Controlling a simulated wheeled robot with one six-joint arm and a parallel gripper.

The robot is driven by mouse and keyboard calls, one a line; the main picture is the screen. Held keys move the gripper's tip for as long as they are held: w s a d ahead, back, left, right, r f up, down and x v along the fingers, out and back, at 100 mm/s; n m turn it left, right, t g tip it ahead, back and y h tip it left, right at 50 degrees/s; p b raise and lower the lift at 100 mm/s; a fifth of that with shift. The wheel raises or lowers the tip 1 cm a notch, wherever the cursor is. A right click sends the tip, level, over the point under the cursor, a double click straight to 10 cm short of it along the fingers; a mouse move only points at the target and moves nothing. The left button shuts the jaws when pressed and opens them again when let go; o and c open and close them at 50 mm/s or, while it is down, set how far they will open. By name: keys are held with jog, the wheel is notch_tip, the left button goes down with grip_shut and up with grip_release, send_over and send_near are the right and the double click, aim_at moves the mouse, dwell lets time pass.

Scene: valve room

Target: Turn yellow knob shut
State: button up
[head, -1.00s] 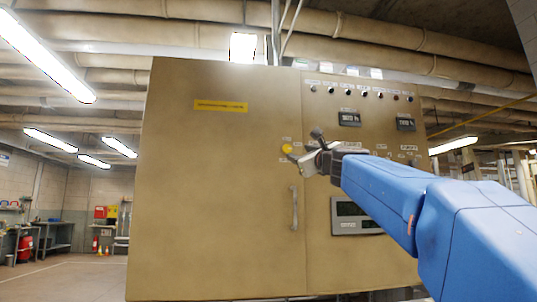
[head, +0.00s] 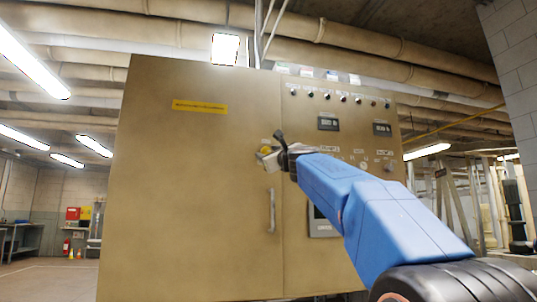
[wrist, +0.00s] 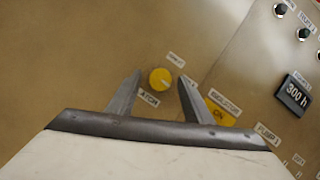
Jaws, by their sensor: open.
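The yellow knob (wrist: 160,78) is small and round with a pale mark, set on the tan cabinet door (head: 190,180). In the head view the yellow knob (head: 265,150) shows just left of my gripper (head: 272,156), partly covered by it. In the wrist view my gripper (wrist: 153,90) is open, with one finger on each side of the knob and a gap to both. I cannot tell how far the fingertips stand from the door. Small labels sit around the knob.
A second yellow part (wrist: 218,115) lies right of the right finger in the wrist view. A door handle (head: 271,210) is below the knob. Displays (head: 328,123) and a row of small buttons (head: 326,96) are at the right. A yellow label (head: 199,107) is upper left.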

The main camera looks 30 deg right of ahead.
jog(key=c, duration=1.1)
jog(key=shift+o, duration=0.2)
jog(key=shift+d+n, duration=0.1)
jog(key=shift+n, duration=0.3)
jog(key=n+y, duration=0.1)
jog(key=n, duration=0.2)
jog(key=n+g+y, duration=0.1)
jog(key=n+y, duration=0.1)
jog(key=shift+s+d+r+n, duration=0.1)
jog(key=shift+d+r+n, duration=0.05)
jog(key=shift+n, duration=0.25)
jog(key=n+g+y, duration=0.1)
jog(key=n, duration=0.4)
jog(key=shift+d+r, duration=0.1)
jog(key=shift+r, duration=0.05)
jog(key=n+g, duration=0.2)
jog(key=n, duration=0.2)
jog(key=shift+r+n, duration=0.15)
jog(key=shift+n, duration=0.15)
jog(key=shift+r+n+g, duration=0.15)
jog(key=shift+n+g, duration=0.55)
jog(key=shift+n, duration=0.9)
